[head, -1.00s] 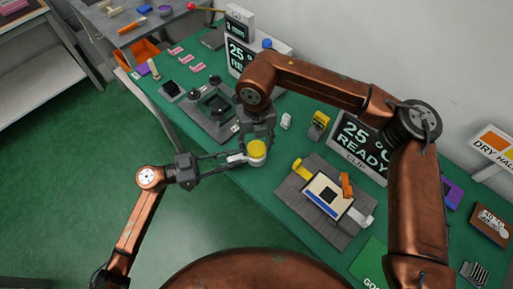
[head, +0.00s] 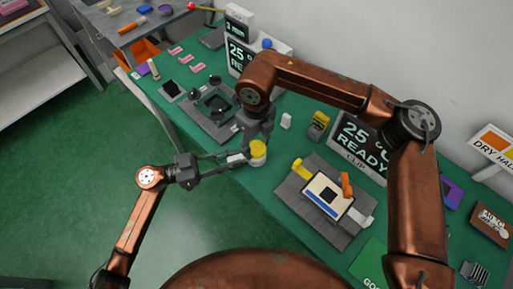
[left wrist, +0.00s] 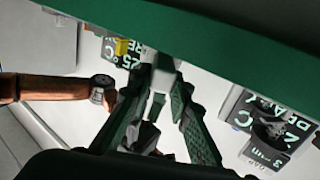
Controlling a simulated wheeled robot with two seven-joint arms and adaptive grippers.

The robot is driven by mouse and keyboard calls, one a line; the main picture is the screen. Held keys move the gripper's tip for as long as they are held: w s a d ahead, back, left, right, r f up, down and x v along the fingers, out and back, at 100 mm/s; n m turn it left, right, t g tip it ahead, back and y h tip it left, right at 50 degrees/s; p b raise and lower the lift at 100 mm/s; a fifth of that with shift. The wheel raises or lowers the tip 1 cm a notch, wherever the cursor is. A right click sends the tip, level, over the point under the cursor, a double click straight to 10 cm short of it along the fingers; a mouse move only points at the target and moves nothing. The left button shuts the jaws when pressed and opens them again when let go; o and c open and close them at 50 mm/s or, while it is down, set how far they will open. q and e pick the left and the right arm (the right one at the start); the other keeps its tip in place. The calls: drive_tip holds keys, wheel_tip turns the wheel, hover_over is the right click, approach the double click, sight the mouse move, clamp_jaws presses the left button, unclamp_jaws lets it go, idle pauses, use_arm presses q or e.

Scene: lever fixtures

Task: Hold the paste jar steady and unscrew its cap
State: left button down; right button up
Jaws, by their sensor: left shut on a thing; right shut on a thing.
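The paste jar (head: 257,162) has a pale body and a yellow cap (head: 258,149). It is near the front edge of the green bench in the head view. My left gripper (head: 243,158) comes in from the left and is shut on the jar body. My right gripper (head: 256,139) reaches down from above and is shut on the cap, which is still on the body. Its fingertips are partly hidden. In the left wrist view my left gripper's fingers (left wrist: 160,95) show, but the jar is hard to make out there.
A grey fixture with black knobs (head: 215,106) stands left of the jar. Display signs (head: 358,145) stand along the back. A small white block (head: 286,121) and a yellow-and-grey container (head: 318,124) are behind the mat.

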drive_tip(key=shift+r, duration=0.3)
drive_tip(key=shift+r, duration=0.7)
drive_tip(key=shift+r, duration=1.5)
use_arm(q)
drive_tip(key=c, duration=1.7)
unclamp_jaws()
drive_tip(key=v, duration=1.2)
